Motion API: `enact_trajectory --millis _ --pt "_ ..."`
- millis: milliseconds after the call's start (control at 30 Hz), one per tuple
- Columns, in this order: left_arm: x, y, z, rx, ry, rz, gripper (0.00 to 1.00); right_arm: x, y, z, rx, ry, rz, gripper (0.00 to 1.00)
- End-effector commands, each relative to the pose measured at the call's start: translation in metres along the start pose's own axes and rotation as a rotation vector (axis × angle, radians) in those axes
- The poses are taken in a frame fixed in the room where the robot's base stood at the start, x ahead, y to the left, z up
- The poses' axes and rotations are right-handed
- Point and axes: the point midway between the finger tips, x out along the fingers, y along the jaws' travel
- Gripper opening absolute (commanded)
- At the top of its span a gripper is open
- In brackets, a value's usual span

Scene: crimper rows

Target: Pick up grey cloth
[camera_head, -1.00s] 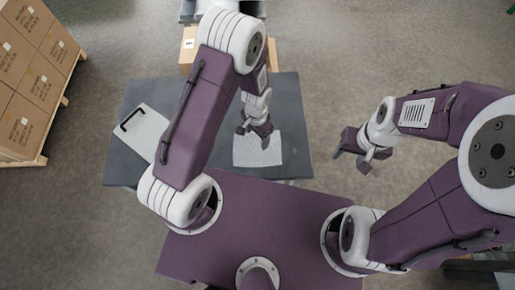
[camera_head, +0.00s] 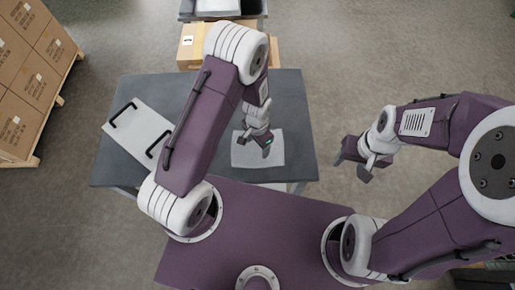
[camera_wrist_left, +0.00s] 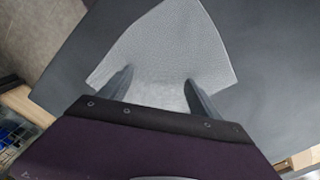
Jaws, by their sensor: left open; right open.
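The grey cloth (camera_head: 258,153) lies flat on the dark table, near its front edge. It also shows in the left wrist view (camera_wrist_left: 165,50), a light textured sheet under and beyond my fingers. My left gripper (camera_head: 265,147) is over the cloth, open, with its two fingers (camera_wrist_left: 158,88) apart and the cloth visible between them. Whether the fingertips touch the cloth I cannot tell. My right gripper (camera_head: 356,166) is open and empty, off to the right of the table over the floor.
The dark table (camera_head: 293,112) has bare room around the cloth. A light board with two black handles (camera_head: 139,128) lies on its left part, partly behind my left arm. A cardboard box (camera_head: 189,45) stands beyond the table. Stacked cartons (camera_head: 35,70) stand at the far left.

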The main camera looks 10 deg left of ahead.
Motion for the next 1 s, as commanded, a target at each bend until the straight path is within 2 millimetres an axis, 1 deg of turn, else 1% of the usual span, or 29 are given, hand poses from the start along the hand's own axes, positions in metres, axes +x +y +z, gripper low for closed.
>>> enact_trajectory --millis 33,67,567,767,833,867,933,1000 --pt "0.002 0.0 0.0 0.0 0.0 0.0 0.73 0.002 0.0 0.0 0.0 0.0 0.0 0.52" --pt "0.002 0.0 0.0 0.0 0.0 0.0 0.7 0.001 0.0 0.0 0.0 0.0 0.0 0.52" --pt "0.002 0.0 0.0 0.0 -0.001 0.0 0.0 0.001 0.0 0.0 0.0 0.0 0.0 0.52" --pt "0.001 0.0 0.0 0.0 -0.001 0.0 0.0 0.001 0.0 0.0 0.0 0.0 0.0 0.52" --pt "-0.004 0.0 0.0 0.0 -0.001 0.0 0.0 -0.004 0.0 0.0 0.0 0.0 0.0 0.52" --pt "-0.008 0.0 0.0 0.0 0.0 0.0 0.0 -0.008 0.0 -0.001 0.0 0.0 0.0 0.52" --pt "-0.023 0.0 0.0 0.0 0.0 0.0 0.0 -0.021 0.0 -0.002 0.0 0.0 0.0 0.52" --pt "-0.042 0.0 0.0 0.0 0.001 0.0 0.0 -0.038 -0.001 -0.004 0.0 0.0 0.0 0.52"
